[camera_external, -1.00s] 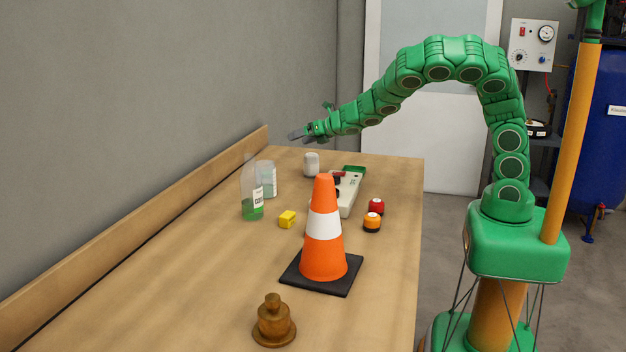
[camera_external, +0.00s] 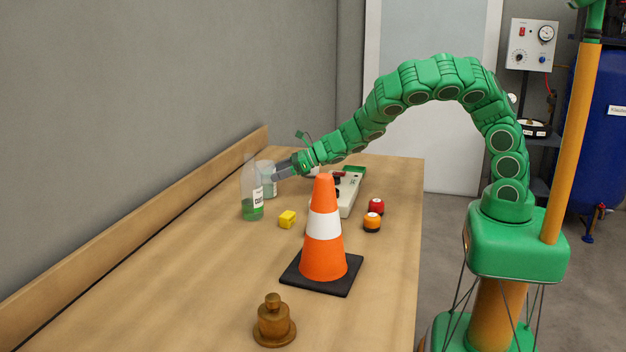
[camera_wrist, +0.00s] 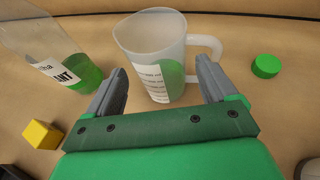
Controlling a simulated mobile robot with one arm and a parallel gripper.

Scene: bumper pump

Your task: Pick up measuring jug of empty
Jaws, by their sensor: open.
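The measuring jug (camera_wrist: 148,50) is a translucent, upright jug with a printed label and a white handle on its right in the wrist view. Green shows at its lower right; I cannot tell whether that is liquid inside. In the external view the jug (camera_external: 266,169) stands behind the bottle, partly covered by my fingers. My gripper (camera_wrist: 160,66) is open, with one finger on each side of the jug's lower part in the wrist view. The right finger lies near the handle. I cannot tell whether either finger touches. The gripper (camera_external: 281,172) is low over the table.
A clear bottle of green liquid (camera_external: 252,200) stands close beside the jug. A green cap (camera_wrist: 266,66) lies right of the handle. A yellow block (camera_external: 287,219), an orange cone (camera_external: 323,255), a pale device (camera_external: 349,193) and a brass weight (camera_external: 273,325) are also on the table.

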